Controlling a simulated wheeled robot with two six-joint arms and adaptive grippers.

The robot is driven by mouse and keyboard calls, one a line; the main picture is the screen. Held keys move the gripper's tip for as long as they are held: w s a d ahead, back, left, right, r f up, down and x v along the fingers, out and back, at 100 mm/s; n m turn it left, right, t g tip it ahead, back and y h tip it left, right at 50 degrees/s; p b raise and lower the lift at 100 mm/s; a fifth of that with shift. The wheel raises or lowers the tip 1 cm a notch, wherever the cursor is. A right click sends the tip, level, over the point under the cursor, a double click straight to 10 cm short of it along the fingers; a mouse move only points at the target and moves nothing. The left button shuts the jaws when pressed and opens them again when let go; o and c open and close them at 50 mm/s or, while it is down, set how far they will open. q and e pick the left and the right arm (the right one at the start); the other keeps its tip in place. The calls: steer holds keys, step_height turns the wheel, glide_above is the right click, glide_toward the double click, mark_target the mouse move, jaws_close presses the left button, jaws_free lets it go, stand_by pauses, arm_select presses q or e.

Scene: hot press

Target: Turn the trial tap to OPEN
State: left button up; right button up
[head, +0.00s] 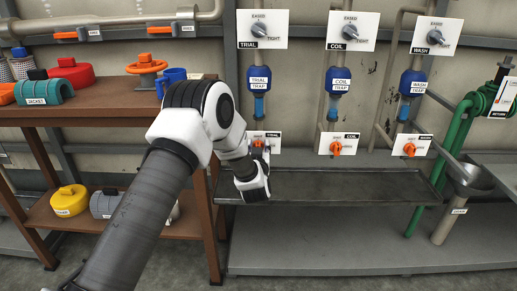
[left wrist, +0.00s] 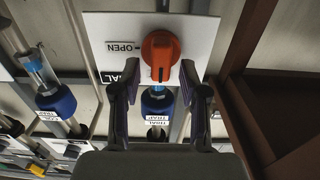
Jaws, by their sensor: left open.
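The trial tap is an orange handle (left wrist: 160,57) on a white plate (left wrist: 205,35) in the left wrist view. The word OPEN is upside down to its left; the handle's dark mark points down the picture, not at that word. In the head view the left gripper (head: 259,160) is at the trial plate. My right gripper is not in view.
The coil tap (head: 335,148) and wash tap (head: 409,149) stand to the right. The blue trial trap (head: 259,79) hangs above, with the trial dial (head: 259,30) higher. A grey tray (head: 340,185) lies below. The brown shelf (head: 110,112) stands left.

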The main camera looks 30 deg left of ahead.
arm_select(q)
steer(key=shift+r, duration=0.1)
jaws_close()
